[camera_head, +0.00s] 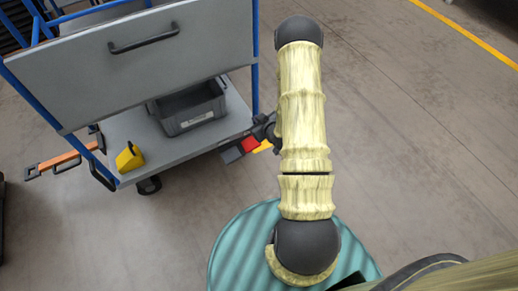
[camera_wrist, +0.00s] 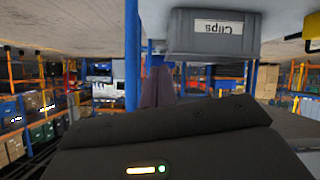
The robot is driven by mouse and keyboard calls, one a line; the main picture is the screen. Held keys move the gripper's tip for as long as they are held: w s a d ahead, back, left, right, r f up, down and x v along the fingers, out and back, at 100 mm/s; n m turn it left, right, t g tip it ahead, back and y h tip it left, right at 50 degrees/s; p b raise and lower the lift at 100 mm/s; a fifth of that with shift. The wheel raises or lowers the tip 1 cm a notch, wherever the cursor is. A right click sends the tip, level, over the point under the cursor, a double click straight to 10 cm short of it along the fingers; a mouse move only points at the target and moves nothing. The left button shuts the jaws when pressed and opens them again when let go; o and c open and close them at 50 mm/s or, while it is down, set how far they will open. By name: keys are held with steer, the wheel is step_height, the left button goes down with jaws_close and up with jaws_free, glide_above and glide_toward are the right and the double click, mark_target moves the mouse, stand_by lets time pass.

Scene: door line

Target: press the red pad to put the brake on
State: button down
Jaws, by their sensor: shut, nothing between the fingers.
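The red pad (camera_head: 250,144) shows in the head view at the right end of the cart's lower deck, between a dark grey piece and a yellow piece. My gripper (camera_head: 264,128) is close beside and above it, small and partly hidden behind my arm. Whether it touches the pad I cannot tell. In the wrist view, the closed fingers of my gripper (camera_wrist: 157,88) point away past a blue post, with nothing between them. The red pad does not show in the wrist view.
The cart (camera_head: 140,65) has a grey upright panel with a black handle. A grey bin (camera_head: 190,108) and a yellow wedge (camera_head: 129,158) sit on its deck. An orange bar (camera_head: 62,158) sticks out left. A round teal surface (camera_head: 235,250) is below my arm. Floor at right is clear.

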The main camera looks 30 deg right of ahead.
steer(key=s+d+f+t+b, duration=0.1)
steer(key=f+b, duration=0.4)
steer(key=f, duration=0.3)
steer(key=s+d+f+t+b, duration=0.1)
steer(key=f+b, duration=0.3)
steer(key=f, duration=0.4)
steer(key=shift+s+f+m+t+b, duration=0.4)
steer(key=shift+s+t, duration=0.2)
steer(key=shift+s, duration=0.2)
steer(key=shift+d, duration=0.1)
steer(key=b, duration=0.5)
glide_above(257, 145)
step_height(257, 145, down, 2)
steer(key=shift+f, duration=0.25)
steer(key=f+b, duration=0.2)
steer(key=shift+w+d+f+b, duration=0.3)
steer(key=shift+w+d+f, duration=0.05)
steer(key=shift+d+f+b, duration=0.15)
steer(key=shift+f+b, duration=0.3)
steer(key=shift+f, duration=0.05)
steer(key=shift+d, duration=0.1)
